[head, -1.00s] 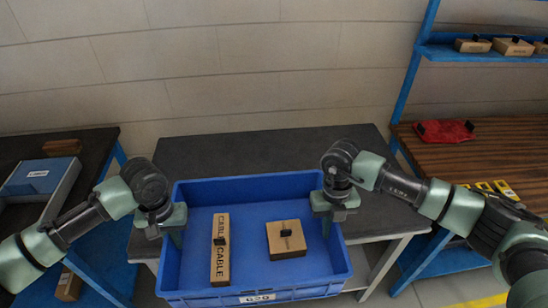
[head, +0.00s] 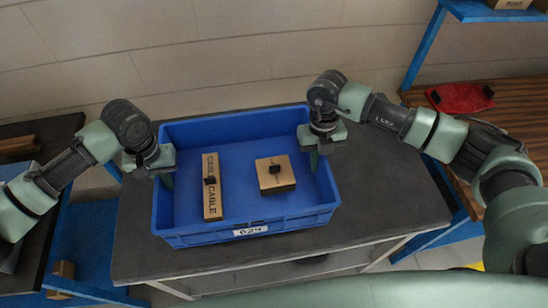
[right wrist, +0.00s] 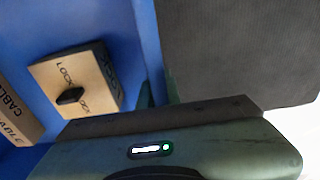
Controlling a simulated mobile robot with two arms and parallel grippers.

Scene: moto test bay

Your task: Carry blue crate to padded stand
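The blue crate (head: 185,239) is over the dark-topped table (head: 385,195), which may be the padded stand. The crate looks level; I cannot tell whether its base touches the top. It holds a long cable carton (head: 212,190) and a smaller carton (head: 275,174), which also shows in the right wrist view (right wrist: 85,75). My left gripper (head: 162,172) is shut on the crate's left wall. My right gripper (head: 320,150) is shut on its right wall. A finger of each shows inside the crate; the outer fingers are hidden.
A wooden bench (head: 415,98) with a red item (head: 460,97) stands at the right, below a blue shelf (head: 490,10). Another bench with a blue frame (head: 95,240) stands at the left. Bare tabletop shows around the crate, and a wall is behind.

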